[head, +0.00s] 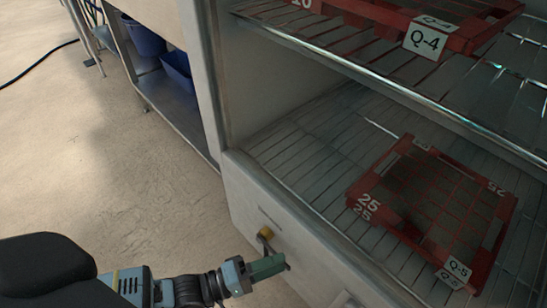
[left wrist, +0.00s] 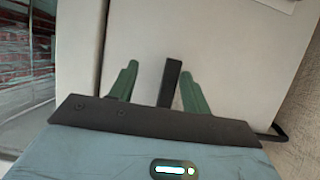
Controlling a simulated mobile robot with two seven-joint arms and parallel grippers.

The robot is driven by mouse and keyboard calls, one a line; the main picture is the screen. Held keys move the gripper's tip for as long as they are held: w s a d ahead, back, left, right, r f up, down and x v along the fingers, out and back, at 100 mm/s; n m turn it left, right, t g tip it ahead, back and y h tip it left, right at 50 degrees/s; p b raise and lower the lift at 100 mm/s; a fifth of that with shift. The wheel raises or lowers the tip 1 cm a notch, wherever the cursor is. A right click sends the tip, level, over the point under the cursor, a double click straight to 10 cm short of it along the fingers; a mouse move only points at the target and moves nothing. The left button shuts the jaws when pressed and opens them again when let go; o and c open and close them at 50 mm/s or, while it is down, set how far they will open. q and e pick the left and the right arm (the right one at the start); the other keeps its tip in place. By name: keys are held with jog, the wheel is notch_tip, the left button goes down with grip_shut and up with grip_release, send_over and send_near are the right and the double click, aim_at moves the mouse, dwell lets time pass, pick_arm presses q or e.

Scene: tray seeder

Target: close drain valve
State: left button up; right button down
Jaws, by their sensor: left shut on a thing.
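The drain valve sits low on the front panel of the white cabinet, and its yellow part (head: 265,233) shows in the head view. My left gripper (head: 268,266) is at the valve, just below the yellow part, and is shut on the valve's handle. In the left wrist view the dark bar-shaped handle (left wrist: 171,82) stands between the green fingers of my left gripper (left wrist: 160,85). It looks closer to the right finger than to the left one. The fingers hide part of the valve in the head view. My right gripper is not in view.
The open cabinet (head: 245,185) has wire shelves. A red tray labelled Q-5 (head: 375,195) lies on the lower shelf, and a red tray labelled Q-4 (head: 480,35) on the upper one. Blue bins (head: 177,68) stand on a side rack.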

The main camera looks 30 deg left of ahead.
pick_arm(q)
jog(key=shift+w+r, duration=0.15)
jog(key=shift+r, duration=0.1)
jog(key=p+v, duration=0.2)
jog(key=v, duration=0.6)
jog(key=shift+s+r, duration=0.35)
jog(key=shift+s, duration=0.3)
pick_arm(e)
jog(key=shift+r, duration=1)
pick_arm(q)
jog(key=shift+d, duration=0.1)
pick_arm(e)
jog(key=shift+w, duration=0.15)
